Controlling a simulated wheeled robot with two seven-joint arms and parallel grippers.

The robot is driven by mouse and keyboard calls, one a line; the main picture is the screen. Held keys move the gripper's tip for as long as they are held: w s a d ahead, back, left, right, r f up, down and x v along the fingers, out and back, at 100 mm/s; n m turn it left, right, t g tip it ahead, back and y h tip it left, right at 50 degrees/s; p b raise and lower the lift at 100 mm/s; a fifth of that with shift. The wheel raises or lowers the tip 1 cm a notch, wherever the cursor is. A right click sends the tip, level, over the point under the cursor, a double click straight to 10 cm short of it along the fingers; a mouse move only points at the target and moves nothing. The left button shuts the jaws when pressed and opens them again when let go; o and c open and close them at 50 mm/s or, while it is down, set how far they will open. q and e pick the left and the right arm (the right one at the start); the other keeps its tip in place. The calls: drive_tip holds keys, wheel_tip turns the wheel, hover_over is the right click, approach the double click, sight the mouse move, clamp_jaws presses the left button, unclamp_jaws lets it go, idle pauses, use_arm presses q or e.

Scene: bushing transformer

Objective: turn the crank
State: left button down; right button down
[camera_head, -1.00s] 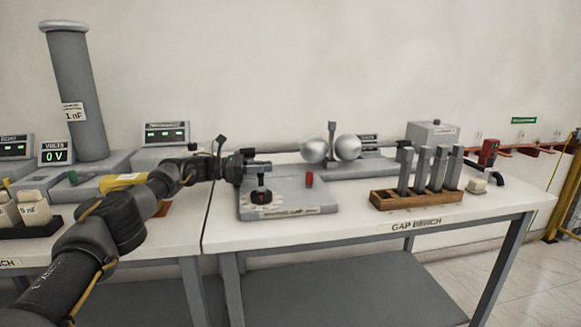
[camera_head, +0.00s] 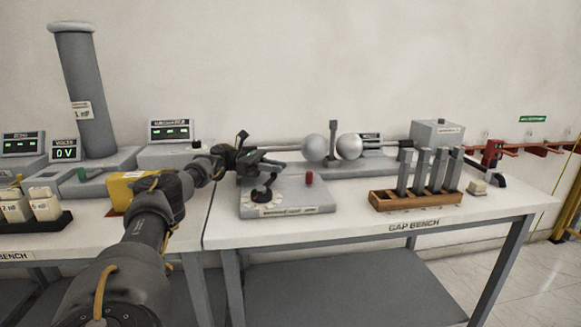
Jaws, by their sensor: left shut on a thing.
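The crank (camera_head: 264,190) is a small black part on top of a grey box (camera_head: 305,195) at the left end of the gap bench. My left gripper (camera_head: 262,165) is directly above the crank and shut on its handle, most of which the fingers hide. My left arm comes in from the lower left. My right gripper is not in view.
A red button (camera_head: 309,178) is on the same box. Two metal spheres (camera_head: 348,146) stand behind it. A wooden rack (camera_head: 415,198) with several grey bars is to the right. A yellow block (camera_head: 125,187) and meters are on the left bench. The table front is clear.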

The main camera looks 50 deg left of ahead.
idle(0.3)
use_arm(q)
drive_tip(key=c, duration=1.3)
unclamp_jaws()
drive_tip(key=shift+d, duration=0.1)
drive_tip(key=shift+c, duration=0.2)
